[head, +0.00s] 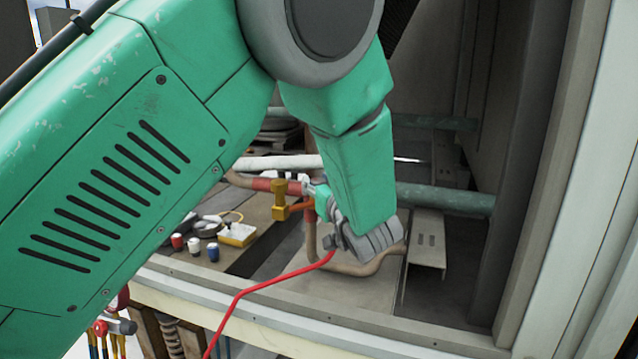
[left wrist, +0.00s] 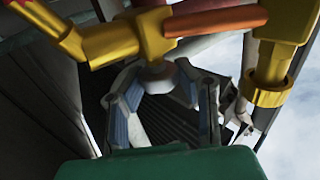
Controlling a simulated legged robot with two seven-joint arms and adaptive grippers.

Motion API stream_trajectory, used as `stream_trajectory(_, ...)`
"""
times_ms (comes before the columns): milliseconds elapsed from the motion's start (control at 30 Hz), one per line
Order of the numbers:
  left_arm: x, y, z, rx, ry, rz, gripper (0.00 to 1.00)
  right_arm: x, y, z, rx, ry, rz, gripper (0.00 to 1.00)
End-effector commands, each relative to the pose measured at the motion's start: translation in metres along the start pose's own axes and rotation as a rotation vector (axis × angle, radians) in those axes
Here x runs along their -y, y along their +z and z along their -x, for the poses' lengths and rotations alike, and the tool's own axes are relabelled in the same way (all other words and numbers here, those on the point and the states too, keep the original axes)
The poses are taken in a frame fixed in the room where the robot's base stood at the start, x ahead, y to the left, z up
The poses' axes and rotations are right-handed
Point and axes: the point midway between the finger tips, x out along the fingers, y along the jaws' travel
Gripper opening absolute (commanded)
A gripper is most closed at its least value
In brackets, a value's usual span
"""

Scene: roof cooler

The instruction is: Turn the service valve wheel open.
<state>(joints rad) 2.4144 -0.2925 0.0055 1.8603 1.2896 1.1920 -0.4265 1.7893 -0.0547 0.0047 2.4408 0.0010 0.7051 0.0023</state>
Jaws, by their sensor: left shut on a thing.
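My left gripper (head: 318,192) is at the pipework inside the open cabinet, mostly hidden by my green forearm in the head view. In the left wrist view its fingers (left wrist: 160,85) are closed in from both sides on a small round grey part under a yellow valve body (left wrist: 135,38). I take this part for the service valve wheel (left wrist: 158,76); its rim is largely hidden. In the head view a yellow fitting (head: 279,200) stands just left of the gripper. My right gripper is not in view.
A red hose (head: 262,286) runs from near my wrist over the front sill. Small jars (head: 194,246) and a yellow tray (head: 237,235) lie on the deck at left. A green pipe (head: 455,199) crosses at right. The cabinet's side frame (head: 552,180) bounds the right.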

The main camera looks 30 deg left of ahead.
Motion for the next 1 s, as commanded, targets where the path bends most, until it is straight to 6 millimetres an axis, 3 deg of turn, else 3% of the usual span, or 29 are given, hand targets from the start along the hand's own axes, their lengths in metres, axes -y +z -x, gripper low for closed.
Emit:
stream_trajectory(33, -0.001, 0.007, 0.002, 0.015, 0.004, -0.006, 0.00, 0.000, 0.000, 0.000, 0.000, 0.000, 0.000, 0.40)
stream_trajectory(500, -0.001, 0.009, 0.003, 0.019, 0.005, -0.008, 0.00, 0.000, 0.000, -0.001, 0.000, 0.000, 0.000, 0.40)
stream_trajectory(533, 0.000, 0.009, 0.003, 0.019, 0.005, -0.008, 0.31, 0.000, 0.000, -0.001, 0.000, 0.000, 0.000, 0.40)
stream_trajectory(600, 0.000, 0.009, 0.003, 0.017, 0.004, -0.008, 0.51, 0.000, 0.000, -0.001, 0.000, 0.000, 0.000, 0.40)
stream_trajectory(1000, 0.001, -0.007, 0.002, 0.005, 0.001, 0.001, 0.51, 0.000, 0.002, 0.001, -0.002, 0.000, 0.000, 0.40)
